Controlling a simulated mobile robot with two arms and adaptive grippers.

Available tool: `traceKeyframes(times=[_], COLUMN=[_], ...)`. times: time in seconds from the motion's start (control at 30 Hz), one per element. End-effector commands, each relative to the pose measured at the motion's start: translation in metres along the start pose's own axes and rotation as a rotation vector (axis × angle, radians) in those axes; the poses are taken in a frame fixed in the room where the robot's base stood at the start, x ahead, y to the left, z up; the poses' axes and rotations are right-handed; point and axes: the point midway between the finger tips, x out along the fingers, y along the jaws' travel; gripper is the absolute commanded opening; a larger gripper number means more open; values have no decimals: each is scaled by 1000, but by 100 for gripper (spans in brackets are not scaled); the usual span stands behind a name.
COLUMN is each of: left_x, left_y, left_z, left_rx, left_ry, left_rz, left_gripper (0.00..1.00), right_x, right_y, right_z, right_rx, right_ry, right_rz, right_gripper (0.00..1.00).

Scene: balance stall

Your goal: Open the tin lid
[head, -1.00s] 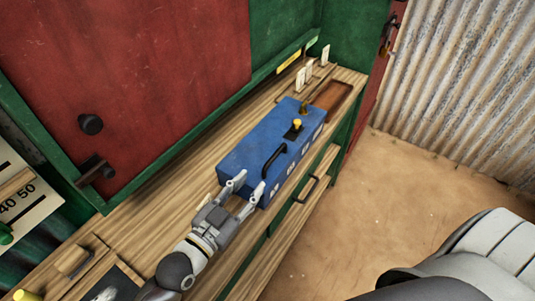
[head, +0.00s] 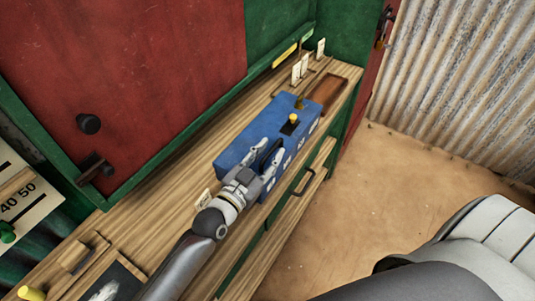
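A blue box-shaped tin (head: 242,148) stands on the wooden counter. A black handle (head: 267,158) is on its top, and a yellow knob (head: 293,118) sits on a dark plate farther back on the top. My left gripper (head: 272,146) is over the near part of the tin. Its two fingers are spread, seemingly one on each side of the black handle, which they partly hide. I cannot tell whether they touch it. My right gripper is out of view.
A brown wooden tray (head: 329,92) lies beyond the tin, with small white cards (head: 299,69) beside it. A red panel (head: 130,70) in a green frame rises behind the counter. A drawer handle (head: 304,184) sticks out below.

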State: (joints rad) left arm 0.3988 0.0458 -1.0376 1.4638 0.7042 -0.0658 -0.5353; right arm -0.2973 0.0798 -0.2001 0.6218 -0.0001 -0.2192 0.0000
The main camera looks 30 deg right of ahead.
Motion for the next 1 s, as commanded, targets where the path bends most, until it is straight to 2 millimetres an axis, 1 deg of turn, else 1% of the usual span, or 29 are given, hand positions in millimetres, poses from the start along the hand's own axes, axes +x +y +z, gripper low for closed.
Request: traceKeyframes(times=[0.07, 0.1, 0.33, 0.77, 1.0], left_x=[0, 0, 0, 0, 0], left_y=[0, 0, 0, 0, -6], left_z=[0, 0, 0, -1, -10], left_rx=[0, 0, 0, -5, -72], left_ry=[0, 0, 0, 0, 2], left_rz=[0, 0, 0, 0, -1], left_gripper=[32, 29, 0, 0, 0], right_x=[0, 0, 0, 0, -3], right_y=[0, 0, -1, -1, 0], right_z=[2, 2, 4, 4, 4], right_rx=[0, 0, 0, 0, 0], right_ry=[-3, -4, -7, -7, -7], right_rz=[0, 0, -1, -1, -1], right_gripper=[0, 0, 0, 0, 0])
